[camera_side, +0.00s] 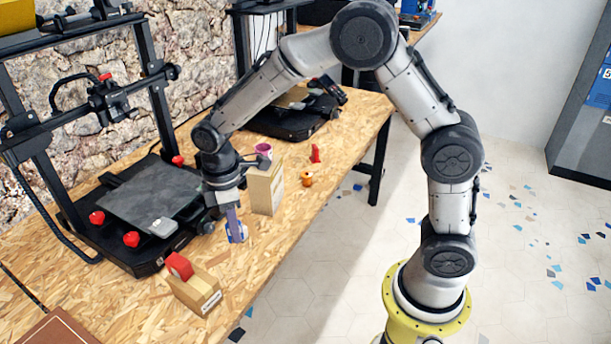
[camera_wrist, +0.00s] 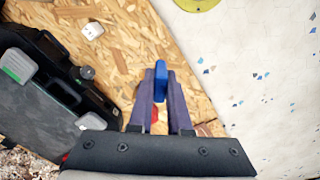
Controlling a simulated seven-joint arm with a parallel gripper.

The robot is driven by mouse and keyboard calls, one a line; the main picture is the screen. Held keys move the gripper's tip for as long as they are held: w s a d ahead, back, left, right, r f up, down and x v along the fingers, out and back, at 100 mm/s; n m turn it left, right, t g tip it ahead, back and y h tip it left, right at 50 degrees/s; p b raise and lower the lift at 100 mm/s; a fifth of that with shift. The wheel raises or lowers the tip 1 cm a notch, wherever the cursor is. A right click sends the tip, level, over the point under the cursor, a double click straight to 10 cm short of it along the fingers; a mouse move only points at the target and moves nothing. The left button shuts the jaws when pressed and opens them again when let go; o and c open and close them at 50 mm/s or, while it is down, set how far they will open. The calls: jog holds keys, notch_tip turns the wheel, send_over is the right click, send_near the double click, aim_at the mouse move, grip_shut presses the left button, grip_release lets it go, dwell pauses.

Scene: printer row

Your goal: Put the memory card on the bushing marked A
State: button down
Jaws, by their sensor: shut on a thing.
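My gripper (camera_side: 236,226) has purple-grey fingers and is shut on a thin blue piece, the memory card (camera_side: 241,234), above the front part of the table. In the wrist view the card (camera_wrist: 160,80) shows edge-on between the fingertips of my gripper (camera_wrist: 161,90). In the side view an orange ring-like piece (camera_side: 306,180) lies beyond my gripper, and a magenta ring-like piece (camera_side: 263,149) shows at the top of a tall pale box (camera_side: 267,193). Either may be a bushing; I can read no letter A on anything. The fingers partly hide the card.
A black printer with a grey bed (camera_side: 150,196) stands left of my gripper. A small pale block with marks (camera_wrist: 93,30) shows in the wrist view. The table edge is close on the right.

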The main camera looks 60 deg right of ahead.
jog(key=s+d+r+m, duration=0.1)
jog(key=s+d+m, duration=0.15)
jog(key=d, duration=0.85)
jog(key=s+d+r+m, duration=0.15)
jog(key=d+m, duration=0.25)
jog(key=d, duration=0.7)
jog(key=s+d+m, duration=0.2)
jog(key=d+m, duration=0.1)
jog(key=d, duration=0.7)
send_over(307, 174)
jog(key=shift+m, duration=0.25)
jog(key=f, duration=0.9)
jog(key=shift+s+a, duration=0.15)
jog(key=shift+s, duration=0.05)
jog(key=shift+w+d+f, duration=0.25)
jog(key=shift+w+f, duration=0.05)
jog(key=shift+f, duration=1.75)
jog(key=shift+f, duration=0.15)
jog(key=c, duration=0.9)
grip_release()
jog(key=shift+o, duration=0.2)
